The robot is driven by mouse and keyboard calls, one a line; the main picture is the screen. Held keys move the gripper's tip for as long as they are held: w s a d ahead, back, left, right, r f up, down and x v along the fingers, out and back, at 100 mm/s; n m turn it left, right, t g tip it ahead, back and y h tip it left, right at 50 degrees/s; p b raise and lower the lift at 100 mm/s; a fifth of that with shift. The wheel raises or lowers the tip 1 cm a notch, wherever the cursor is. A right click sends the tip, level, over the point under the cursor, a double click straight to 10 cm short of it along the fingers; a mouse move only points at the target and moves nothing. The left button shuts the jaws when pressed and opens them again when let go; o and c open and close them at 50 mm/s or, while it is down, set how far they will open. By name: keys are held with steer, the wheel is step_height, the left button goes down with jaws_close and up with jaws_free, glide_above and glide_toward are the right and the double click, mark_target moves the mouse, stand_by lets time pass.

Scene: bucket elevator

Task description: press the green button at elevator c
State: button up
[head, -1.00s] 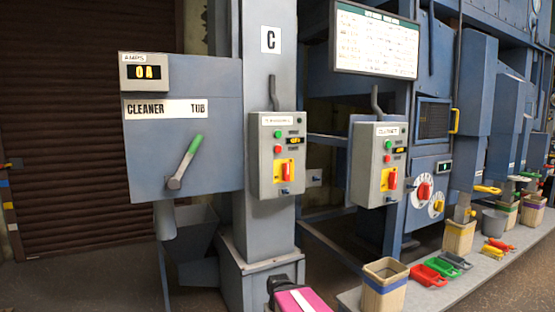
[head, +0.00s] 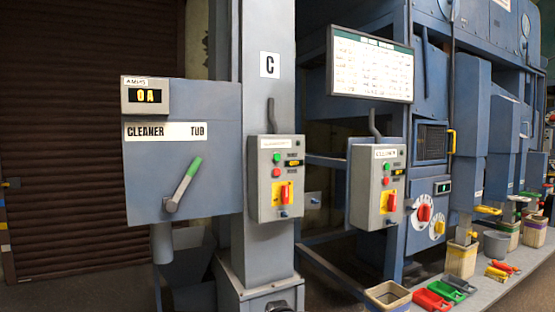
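A grey column marked with a white C sign (head: 270,65) carries a grey control box (head: 262,206) on its front. On the box, a small green button (head: 276,158) sits above a red button (head: 276,173), with a small display (head: 293,163) to the right. Lower on the box is a yellow plate with a red switch (head: 285,193). A second, similar box (head: 362,205) to the right has its own green button (head: 386,166). My gripper is not in view. Nothing covers the green button on the C column.
A blue-grey panel labelled CLEANER TUB (head: 150,185) with a green-tipped lever (head: 186,180) stands left of the column. Bins and colored scoops (head: 432,299) line a low platform at the lower right. A brown shutter (head: 65,140) is at left.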

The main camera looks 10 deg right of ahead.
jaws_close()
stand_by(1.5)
